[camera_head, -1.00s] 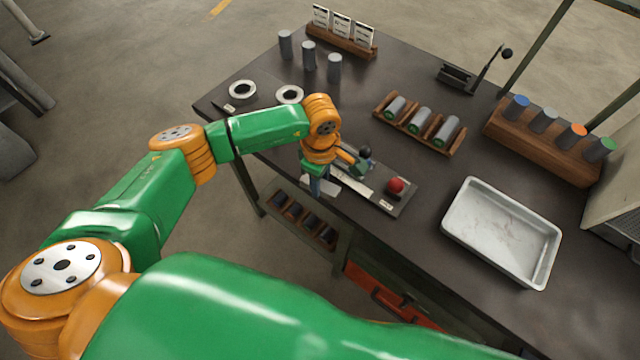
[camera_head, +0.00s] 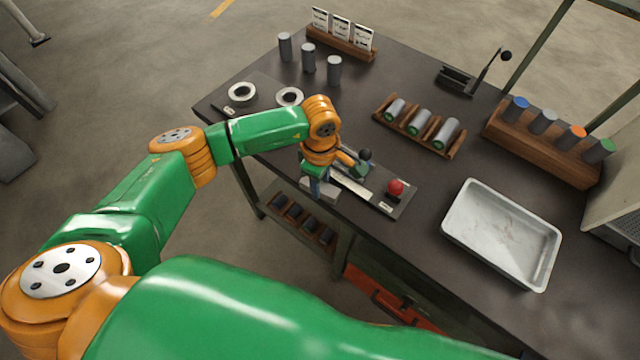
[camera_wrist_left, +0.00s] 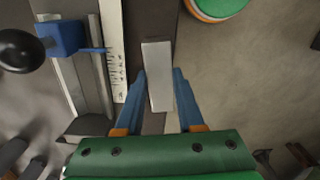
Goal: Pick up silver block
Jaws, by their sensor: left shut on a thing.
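The silver block (camera_wrist_left: 158,75) is a plain, pale grey bar. In the left wrist view it lies lengthwise between the two blue fingers of my left gripper (camera_wrist_left: 159,76), which is shut on it. In the head view my left gripper (camera_head: 316,186) points down at the front edge of the dark table, just left of the measuring fixture. The block (camera_head: 331,190) shows only in part there, around the fingers. I cannot tell whether it touches the table. My right gripper is not in view.
The measuring fixture (camera_head: 407,196) with a red ball (camera_head: 396,187) is close beside the gripper. A white tray (camera_head: 456,228) stands at the right. A wooden rack (camera_head: 458,150) of cylinders lies behind. Two rings (camera_head: 242,91) and several grey cylinders (camera_head: 308,58) stand farther back.

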